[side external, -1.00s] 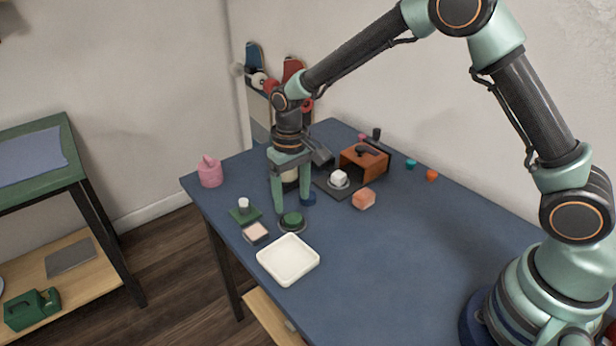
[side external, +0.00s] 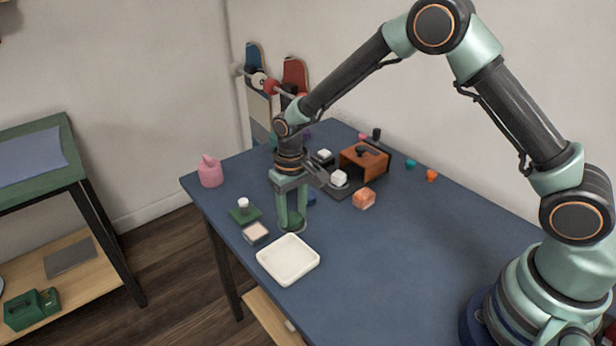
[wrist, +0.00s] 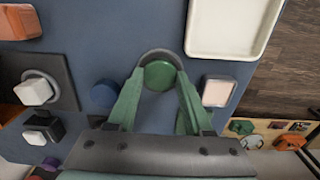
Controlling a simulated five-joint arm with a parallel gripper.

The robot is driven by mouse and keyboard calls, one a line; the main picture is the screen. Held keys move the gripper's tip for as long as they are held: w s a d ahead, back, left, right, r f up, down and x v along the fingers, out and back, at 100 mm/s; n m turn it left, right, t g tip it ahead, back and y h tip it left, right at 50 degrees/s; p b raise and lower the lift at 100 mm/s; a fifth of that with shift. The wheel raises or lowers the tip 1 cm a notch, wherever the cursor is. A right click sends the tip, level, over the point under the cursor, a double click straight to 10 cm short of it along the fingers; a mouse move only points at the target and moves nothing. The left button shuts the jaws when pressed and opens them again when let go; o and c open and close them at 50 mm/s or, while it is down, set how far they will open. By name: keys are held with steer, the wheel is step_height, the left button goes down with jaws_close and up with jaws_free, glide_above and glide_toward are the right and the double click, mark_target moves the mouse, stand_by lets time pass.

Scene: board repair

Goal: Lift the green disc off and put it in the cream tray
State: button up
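The green disc (wrist: 159,75) sits on a dark round base (wrist: 156,53), whose rim shows around it. My gripper (wrist: 160,78) is lowered over it, with one finger on each side, and the fingertips appear closed against its edge. In the side view my gripper (side external: 292,221) points straight down at the disc, which is mostly hidden between the fingers. The shallow square cream tray (side external: 288,260) is empty and lies just in front of the disc; it also shows at the top of the wrist view (wrist: 228,25).
A pale pink block on a grey base (side external: 255,232) and a green plate with a white knob (side external: 245,213) lie left of my gripper. A blue disc (wrist: 104,94) is close beside one finger. An orange block (side external: 363,199) and brown housing (side external: 364,163) stand right. The table's front right is clear.

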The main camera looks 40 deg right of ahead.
steer(key=shift+r, duration=3)
steer(key=s+a+r, duration=0.3)
steer(key=a+r, duration=0.1)
steer(key=r, duration=0.3)
step_height(320, 180, up, 7)
glide_above(288, 261)
step_height(288, 261, down, 20)
steer(key=shift+r, duration=0.1)
steer(key=o, duration=0.9)
